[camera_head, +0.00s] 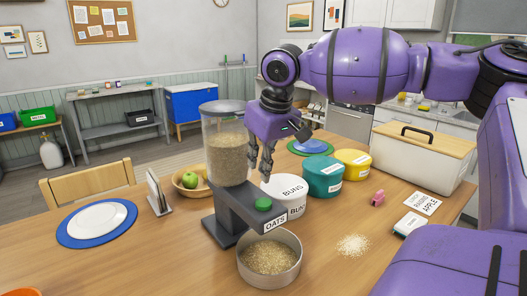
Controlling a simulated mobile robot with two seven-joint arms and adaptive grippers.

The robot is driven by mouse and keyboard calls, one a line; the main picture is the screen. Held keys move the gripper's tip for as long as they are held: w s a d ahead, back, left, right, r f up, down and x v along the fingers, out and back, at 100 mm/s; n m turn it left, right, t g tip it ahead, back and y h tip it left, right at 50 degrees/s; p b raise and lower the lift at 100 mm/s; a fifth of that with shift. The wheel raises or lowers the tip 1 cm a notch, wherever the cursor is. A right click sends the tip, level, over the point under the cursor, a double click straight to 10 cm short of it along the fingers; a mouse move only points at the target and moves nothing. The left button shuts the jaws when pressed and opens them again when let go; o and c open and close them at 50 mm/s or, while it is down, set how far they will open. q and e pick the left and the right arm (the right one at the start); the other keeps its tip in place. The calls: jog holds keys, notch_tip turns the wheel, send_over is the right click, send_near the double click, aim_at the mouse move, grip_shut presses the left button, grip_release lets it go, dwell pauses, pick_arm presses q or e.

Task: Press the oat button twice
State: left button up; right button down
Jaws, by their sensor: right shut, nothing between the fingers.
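The oat dispenser (228,150) stands on the wooden table with a clear hopper full of oats. Its dark base arm carries a green button (263,204) and a white label reading OATS (275,221). A round bowl (269,262) below the arm holds oats. My right gripper (265,176) points down with its fingers shut and empty. In the picture its fingertips are just above the green button, apart from it. My left gripper is not in view.
A teal canister (322,177), yellow canister (352,163) and bread box (424,153) are to the right. Spilled oats (352,244) lie right of the bowl. A plate (97,222) is at left.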

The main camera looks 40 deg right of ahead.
aim_at(261, 199)
jog(key=x, duration=0.3)
jog(key=s+x, duration=0.1)
jog(key=x, duration=0.1)
jog(key=shift+a+f, duration=0.1)
jog(key=shift+f, duration=0.25)
notch_tip(261, 199, down, 2)
jog(key=shift+f+b, duration=0.25)
jog(key=shift+b, duration=0.25)
jog(key=shift+s+r, duration=0.1)
jog(key=shift+v, duration=4.15)
jog(key=shift+w+a, duration=0.1)
jog(key=shift+w, duration=0.1)
